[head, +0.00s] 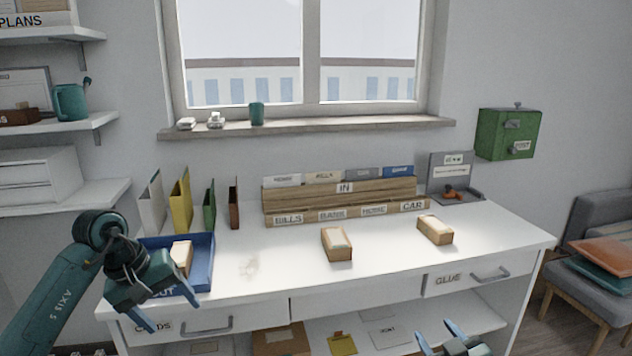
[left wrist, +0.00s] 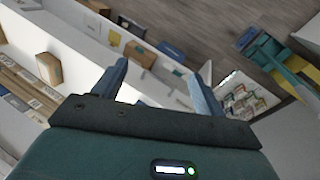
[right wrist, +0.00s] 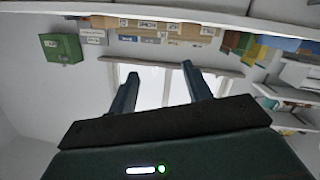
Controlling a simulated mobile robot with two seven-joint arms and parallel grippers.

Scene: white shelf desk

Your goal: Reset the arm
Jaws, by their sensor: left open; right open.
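My left arm comes in from the left in the head view. My left gripper (head: 166,318) is open and empty in front of the blue tray (head: 203,250), near the desk's left drawer. In the left wrist view the left gripper's fingers (left wrist: 162,85) are apart with nothing between them. My right gripper (head: 440,338) is low at the bottom edge of the head view, in front of the desk's lower shelf. In the right wrist view the right gripper's fingers (right wrist: 158,88) are apart and empty. Most of the right arm is out of view.
The white desk (head: 285,275) carries two small boxes, one in the middle (head: 337,244) and one to the right (head: 435,229). A wooden sorter (head: 345,190) and several upright binders stand at the back. Another small box (head: 181,258) is in the blue tray. A green box (head: 507,134) hangs on the wall.

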